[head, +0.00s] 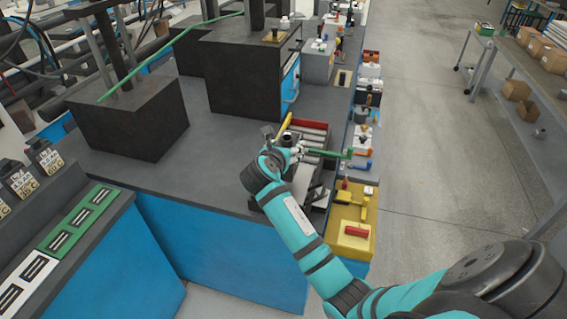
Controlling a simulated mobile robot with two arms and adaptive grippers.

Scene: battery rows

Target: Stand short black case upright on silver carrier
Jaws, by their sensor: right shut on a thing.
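My right arm reaches in from the lower right. Its gripper (292,146) is small and partly hidden by my wrist, over or near a tray of tools on the grey bench. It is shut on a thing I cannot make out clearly. My left gripper is out of view. A pale silver carrier (28,284) with black slots lies at the lower left, cut by the frame edge. Several dark cases with pale labels (47,157) stand behind it. I cannot tell which is the short black case.
A green slotted carrier (82,219) lies beside the silver one. Large dark blocks (128,118) stand on the grey bench (200,185). A yellow tray (351,243) with a red-handled tool is right of my arm. Open floor (430,130) lies further right.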

